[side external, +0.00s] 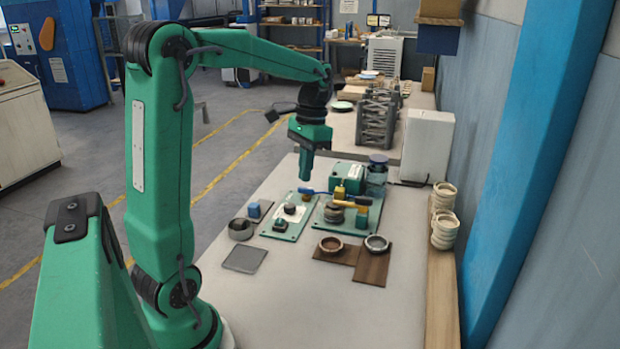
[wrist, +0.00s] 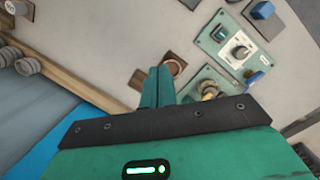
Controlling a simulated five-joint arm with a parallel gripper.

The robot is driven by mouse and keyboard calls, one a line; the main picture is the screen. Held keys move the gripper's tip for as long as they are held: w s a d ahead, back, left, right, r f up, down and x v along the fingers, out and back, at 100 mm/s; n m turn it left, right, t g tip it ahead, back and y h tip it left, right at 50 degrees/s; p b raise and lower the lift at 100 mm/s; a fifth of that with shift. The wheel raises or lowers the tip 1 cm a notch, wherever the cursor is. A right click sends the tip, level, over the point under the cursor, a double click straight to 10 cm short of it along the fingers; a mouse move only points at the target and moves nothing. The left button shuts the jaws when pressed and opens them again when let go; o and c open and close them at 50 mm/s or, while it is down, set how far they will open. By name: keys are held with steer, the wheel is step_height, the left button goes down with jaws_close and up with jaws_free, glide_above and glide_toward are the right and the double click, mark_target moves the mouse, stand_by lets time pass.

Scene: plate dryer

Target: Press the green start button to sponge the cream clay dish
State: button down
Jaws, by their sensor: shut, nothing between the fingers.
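My gripper (side external: 307,168) is shut and empty, held in the air above the back of the control panel (side external: 272,232). In the wrist view its closed fingers (wrist: 158,75) are near the wooden board with the dishes. The panel (wrist: 226,58) carries a dial (wrist: 240,50) and small raised controls. One, a dark green-looking control (side external: 280,225) at its front, may be the start button; its colour is unclear. Two small round dishes, one reddish-brown (side external: 331,244) and one greyish (side external: 376,243), sit on wooden boards. I cannot tell which dish is the cream clay one.
Stacked cream bowls (side external: 444,230) stand on the right ledge. The front table is clear.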

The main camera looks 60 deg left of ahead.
steer(key=w+a+f+g+h, duration=0.1)
steer(key=a+f+g+h, duration=0.15)
steer(key=a, duration=0.35)
steer(key=g+h, duration=0.1)
steer(key=h, duration=0.1)
glide_above(281, 219)
step_height(281, 219, down, 7)
steer(key=shift+f, duration=0.15)
steer(key=shift+f, duration=0.15)
steer(key=shift+f, duration=4.25)
